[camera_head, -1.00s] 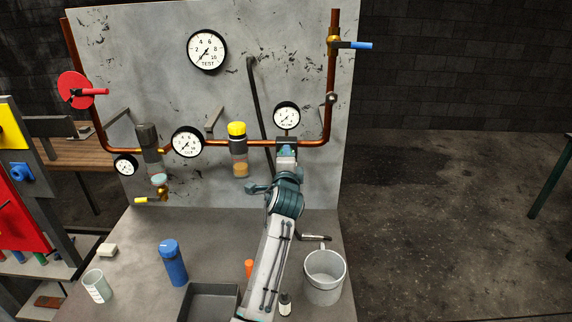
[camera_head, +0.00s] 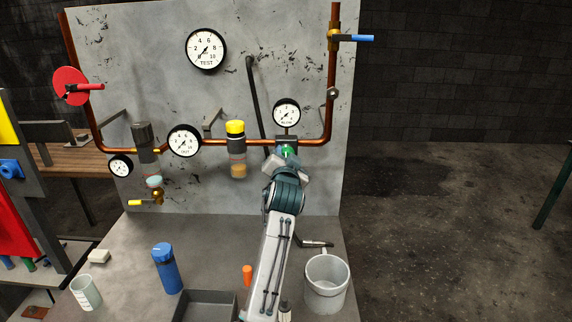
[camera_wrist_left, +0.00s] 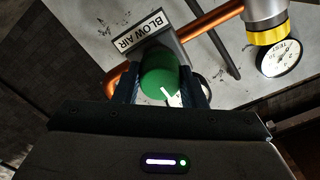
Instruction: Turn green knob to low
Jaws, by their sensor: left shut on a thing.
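The green knob (camera_head: 288,150) sits on the copper pipe below the small right-hand gauge on the grey panel. In the left wrist view the green knob (camera_wrist_left: 160,76) is round with a white pointer mark, under a "BLOW AIR" label (camera_wrist_left: 141,33). My left gripper (camera_head: 288,157) reaches up to it from below. In the left wrist view its two dark fingers (camera_wrist_left: 164,92) stand on either side of the knob, shut on it. I cannot read any low marking; the fingers hide part of the knob's surroundings. My right gripper is not in view.
The small gauge (camera_head: 286,113) sits just above the knob. A yellow-capped filter (camera_head: 236,128) is to its left. A blue-handled valve (camera_head: 358,38) is at upper right. A blue bottle (camera_head: 166,269), a dark tray (camera_head: 207,297) and a grey bucket (camera_head: 327,285) stand on the bench.

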